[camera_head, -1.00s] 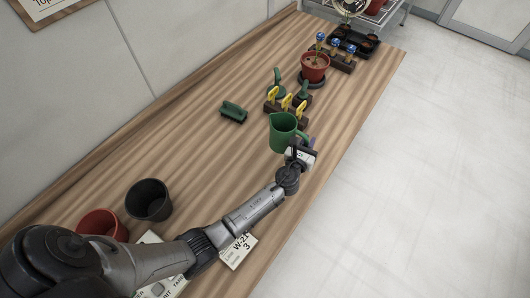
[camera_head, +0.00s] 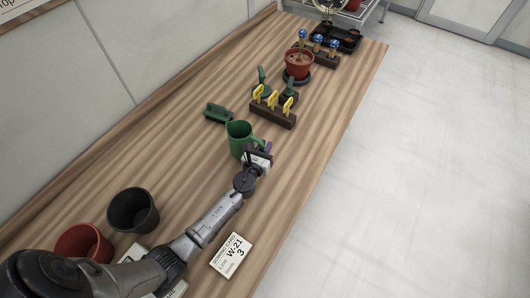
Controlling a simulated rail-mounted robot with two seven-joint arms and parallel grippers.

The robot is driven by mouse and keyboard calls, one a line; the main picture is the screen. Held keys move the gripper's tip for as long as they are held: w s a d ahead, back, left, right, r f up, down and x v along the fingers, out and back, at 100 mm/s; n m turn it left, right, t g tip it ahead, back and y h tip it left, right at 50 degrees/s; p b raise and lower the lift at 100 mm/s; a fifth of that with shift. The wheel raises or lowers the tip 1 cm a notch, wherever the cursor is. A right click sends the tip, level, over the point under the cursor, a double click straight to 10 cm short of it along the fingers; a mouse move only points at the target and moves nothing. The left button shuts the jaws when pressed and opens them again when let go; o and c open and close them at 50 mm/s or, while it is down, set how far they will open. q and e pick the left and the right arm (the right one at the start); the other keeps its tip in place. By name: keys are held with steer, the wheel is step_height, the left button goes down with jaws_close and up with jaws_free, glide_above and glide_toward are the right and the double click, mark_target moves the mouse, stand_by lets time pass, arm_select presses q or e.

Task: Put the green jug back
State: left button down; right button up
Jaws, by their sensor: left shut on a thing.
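The green jug (camera_head: 238,140) is upright over the wooden bench, its open top facing up and its handle side to the right. My left gripper (camera_head: 257,158) is shut on the jug at its handle side; the fingers partly hide the handle. I cannot tell whether the jug's base touches the bench. My right gripper is not in view.
A green brush-like block (camera_head: 218,113) lies just behind the jug. A dark rack with yellow tags (camera_head: 273,108) stands beyond. Further back is a red pot (camera_head: 298,64). A black pot (camera_head: 133,210), a red pot (camera_head: 83,243) and a card (camera_head: 232,255) are nearer.

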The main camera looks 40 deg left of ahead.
arm_select(q)
steer(key=shift+f+b, duration=0.9)
steer(key=shift+f, duration=0.55)
steer(key=shift+f, duration=0.1)
steer(key=shift+f, duration=0.15)
steer(key=c, duration=1.1)
jaws_free()
steer(key=shift+r, duration=0.35)
steer(key=v, duration=0.3)
steer(key=p+v, duration=0.1)
steer(key=v, duration=0.2)
steer(key=shift+s+f, duration=0.1)
steer(key=shift+f, duration=0.1)
steer(key=shift+s+d, duration=0.15)
steer(key=shift+s, duration=0.5)
